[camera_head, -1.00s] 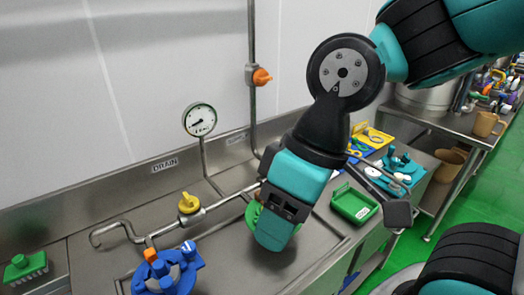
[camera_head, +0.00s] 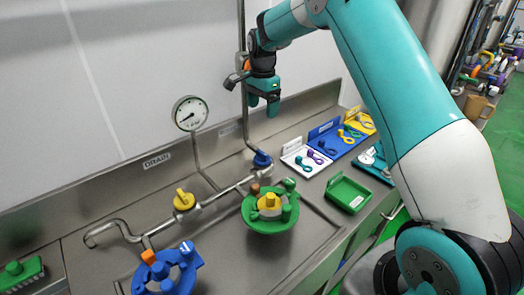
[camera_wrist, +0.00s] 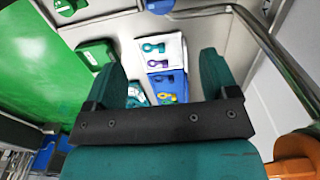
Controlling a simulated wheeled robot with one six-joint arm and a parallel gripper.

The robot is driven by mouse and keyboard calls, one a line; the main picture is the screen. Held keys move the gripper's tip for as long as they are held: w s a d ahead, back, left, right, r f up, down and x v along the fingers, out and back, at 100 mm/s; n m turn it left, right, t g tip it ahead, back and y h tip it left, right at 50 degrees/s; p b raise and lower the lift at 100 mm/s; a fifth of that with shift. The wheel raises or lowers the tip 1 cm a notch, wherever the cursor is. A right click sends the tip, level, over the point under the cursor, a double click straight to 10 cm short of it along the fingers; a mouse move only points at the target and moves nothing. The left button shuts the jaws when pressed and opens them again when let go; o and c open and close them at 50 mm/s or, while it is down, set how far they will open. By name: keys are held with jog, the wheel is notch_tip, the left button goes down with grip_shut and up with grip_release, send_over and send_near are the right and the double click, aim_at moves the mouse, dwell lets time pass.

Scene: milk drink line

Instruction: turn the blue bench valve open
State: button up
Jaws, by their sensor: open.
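The blue bench valve (camera_head: 262,160) sits low on the pipework at the back of the steel bench, at the foot of the upright pipe. In the wrist view a blue knob (camera_wrist: 160,6), likely this valve, is cut by the top edge beside the bent pipe. Its handle direction is too small to tell. My gripper (camera_head: 263,102) hangs above the valve, clear of it, close to the upright pipe. Its two teal fingers (camera_wrist: 162,78) are spread apart in the wrist view with nothing held between them.
An orange valve handle (camera_wrist: 295,150) on the upright pipe is close to my wrist. A yellow valve (camera_head: 185,201), a gauge (camera_head: 190,113) and a green round fixture (camera_head: 286,221) are nearby. A green tray (camera_head: 348,194) and white mat (camera_head: 296,150) lie right.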

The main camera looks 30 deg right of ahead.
aim_at(262, 152)
notch_tip(262, 152, down, 17)
jog(key=p, duration=0.5)
jog(key=c, duration=0.9)
